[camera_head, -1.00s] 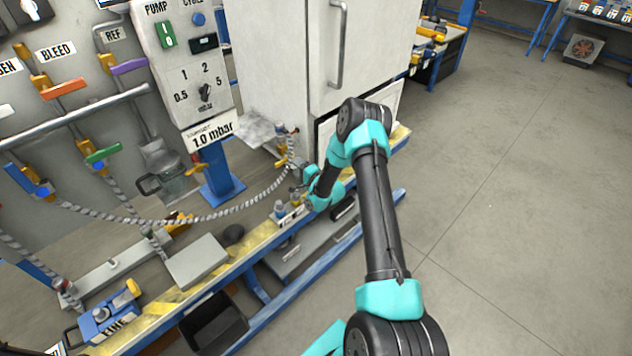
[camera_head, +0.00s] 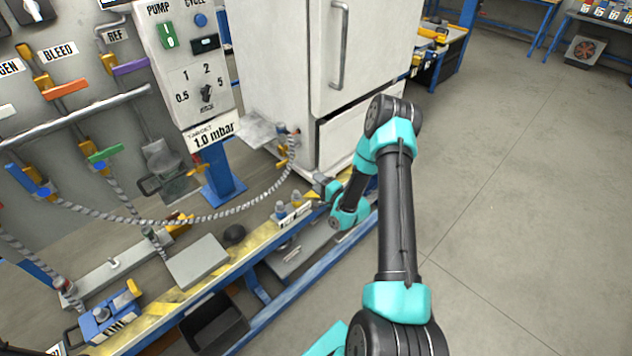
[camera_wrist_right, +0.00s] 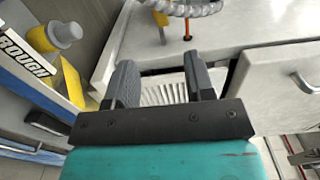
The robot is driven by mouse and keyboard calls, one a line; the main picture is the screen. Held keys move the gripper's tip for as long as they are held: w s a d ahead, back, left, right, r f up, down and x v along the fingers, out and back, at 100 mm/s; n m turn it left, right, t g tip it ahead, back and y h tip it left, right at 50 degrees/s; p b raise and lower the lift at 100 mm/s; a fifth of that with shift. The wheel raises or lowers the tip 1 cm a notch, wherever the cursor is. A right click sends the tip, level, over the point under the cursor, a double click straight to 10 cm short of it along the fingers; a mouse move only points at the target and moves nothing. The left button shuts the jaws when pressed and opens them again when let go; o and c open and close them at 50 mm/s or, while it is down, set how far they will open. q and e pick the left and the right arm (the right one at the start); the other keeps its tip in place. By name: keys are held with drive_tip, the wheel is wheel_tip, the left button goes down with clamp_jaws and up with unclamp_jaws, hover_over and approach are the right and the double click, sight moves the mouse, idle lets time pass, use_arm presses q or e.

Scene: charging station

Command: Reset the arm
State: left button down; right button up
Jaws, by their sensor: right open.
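My right gripper (camera_head: 318,184) is at the end of the black and teal right arm, over the front edge of the bench and in front of the white cabinet (camera_head: 270,70). In the right wrist view its two dark fingers (camera_wrist_right: 161,82) stand apart with nothing between them. The grey ribbed hose (camera_head: 225,208) runs along the bench up to a fitting at the cabinet's lower left side. It also shows in the right wrist view (camera_wrist_right: 200,7), beyond the fingertips and apart from them. My left gripper is not in view.
The control box labelled 1.0 mbar (camera_head: 190,75) stands left of the cabinet. A blue pump-like unit (camera_head: 105,318) and a grey plate (camera_head: 198,262) lie on the bench. A black bin (camera_head: 215,325) sits below its edge. The floor (camera_head: 520,200) at right is open.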

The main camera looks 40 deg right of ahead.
drive_tip(key=s+a+f+n+g+y, duration=0.1)
drive_tip(key=s+a+f+n+g, duration=0.2)
drive_tip(key=a, duration=0.6)
drive_tip(key=s+a+f+n+g+y, duration=0.1)
drive_tip(key=a+f+n+g, duration=0.35)
drive_tip(key=a, duration=0.45)
drive_tip(key=s+a+r+n+g+y, duration=0.1)
drive_tip(key=s+a+n+g, duration=0.7)
drive_tip(key=s+a, duration=0.5)
drive_tip(key=s+g, duration=0.1)
drive_tip(key=s, duration=0.1)
drive_tip(key=shift+s+g, duration=0.35)
